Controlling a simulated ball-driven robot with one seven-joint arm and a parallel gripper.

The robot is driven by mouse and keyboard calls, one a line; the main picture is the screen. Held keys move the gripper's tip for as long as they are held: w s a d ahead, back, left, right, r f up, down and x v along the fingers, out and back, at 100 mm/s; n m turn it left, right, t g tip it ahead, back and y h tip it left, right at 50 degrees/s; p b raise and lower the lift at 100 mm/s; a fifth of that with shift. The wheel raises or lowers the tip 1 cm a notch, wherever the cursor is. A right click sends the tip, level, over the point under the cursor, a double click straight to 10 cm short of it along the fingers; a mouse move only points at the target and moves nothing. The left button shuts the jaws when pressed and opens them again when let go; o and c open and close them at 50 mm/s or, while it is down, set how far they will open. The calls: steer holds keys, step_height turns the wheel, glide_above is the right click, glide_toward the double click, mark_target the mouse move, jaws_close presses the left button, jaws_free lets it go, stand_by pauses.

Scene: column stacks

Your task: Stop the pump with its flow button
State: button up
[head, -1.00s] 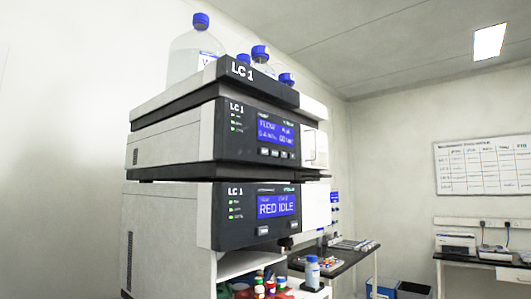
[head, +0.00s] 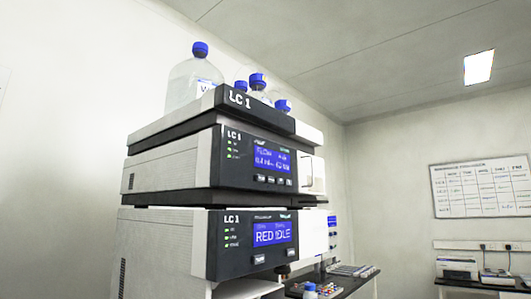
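The LC 1 stack stands left of centre in the head view. Its upper module (head: 233,160) has a blue screen (head: 272,159) with a FLOW line; its numbers are too blurred to read surely. A row of several small buttons (head: 272,180) sits just under that screen; their labels are not legible. The lower module (head: 222,245) has a screen (head: 272,233) reading RED IDLE and two larger buttons (head: 259,259) below it. Green lights show at the left of both panels. My gripper is not in view.
A top tray (head: 250,102) labelled LC 1 carries several blue-capped bottles (head: 194,80). A dark bench (head: 352,282) with small items stands behind at the right. A whiteboard (head: 481,187) hangs on the far wall, above equipment (head: 457,268) on another bench.

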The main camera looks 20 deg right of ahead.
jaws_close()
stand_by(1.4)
